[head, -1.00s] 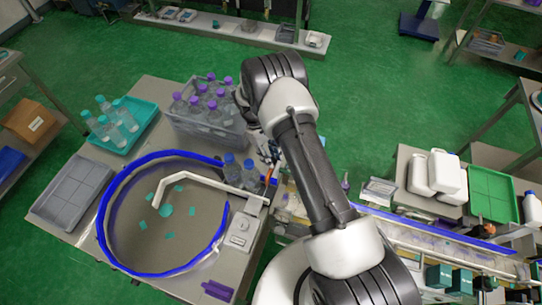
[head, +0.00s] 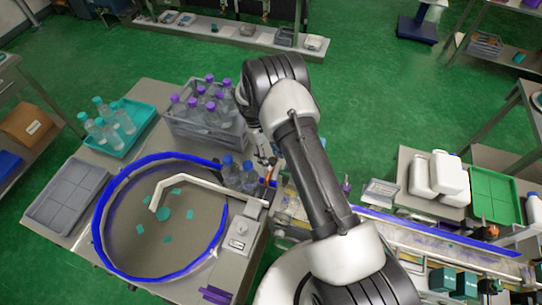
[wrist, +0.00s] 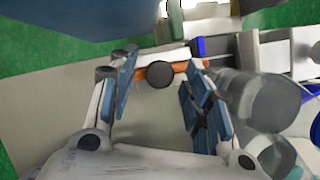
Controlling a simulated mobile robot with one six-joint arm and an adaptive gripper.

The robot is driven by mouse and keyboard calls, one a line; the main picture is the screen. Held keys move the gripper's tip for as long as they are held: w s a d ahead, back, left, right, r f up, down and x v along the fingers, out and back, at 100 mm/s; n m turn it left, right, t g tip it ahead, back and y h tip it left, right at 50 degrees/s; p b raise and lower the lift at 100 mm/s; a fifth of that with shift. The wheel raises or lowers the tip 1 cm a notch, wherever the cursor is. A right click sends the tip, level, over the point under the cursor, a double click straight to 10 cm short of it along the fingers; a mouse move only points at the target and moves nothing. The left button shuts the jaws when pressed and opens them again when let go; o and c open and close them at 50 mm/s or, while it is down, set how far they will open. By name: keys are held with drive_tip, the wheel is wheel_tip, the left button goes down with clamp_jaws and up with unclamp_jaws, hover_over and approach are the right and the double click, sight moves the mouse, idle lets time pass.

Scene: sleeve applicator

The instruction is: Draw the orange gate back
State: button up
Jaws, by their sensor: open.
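The orange gate (wrist: 194,64) shows in the wrist view as a short orange bar with a dark round knob (wrist: 160,74) at its middle. In the head view a small orange piece of it (head: 268,174) shows beside the bottles at the turntable's right edge. My gripper (wrist: 158,84) is open, its blue-padded fingers on either side of the knob in the picture. I cannot tell whether they touch it or how far ahead it lies. In the head view my gripper (head: 263,150) is partly hidden by my arm.
A round turntable with a blue rim (head: 98,224) carries several teal pieces and a pale bent guide (head: 200,186). Clear bottles (wrist: 268,102) stand close to the right finger. A grey crate of purple-capped bottles (head: 190,128) stands behind. A conveyor (head: 400,232) runs right.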

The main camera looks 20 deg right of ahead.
drive_tip(key=v, duration=1.2)
idle(0.4)
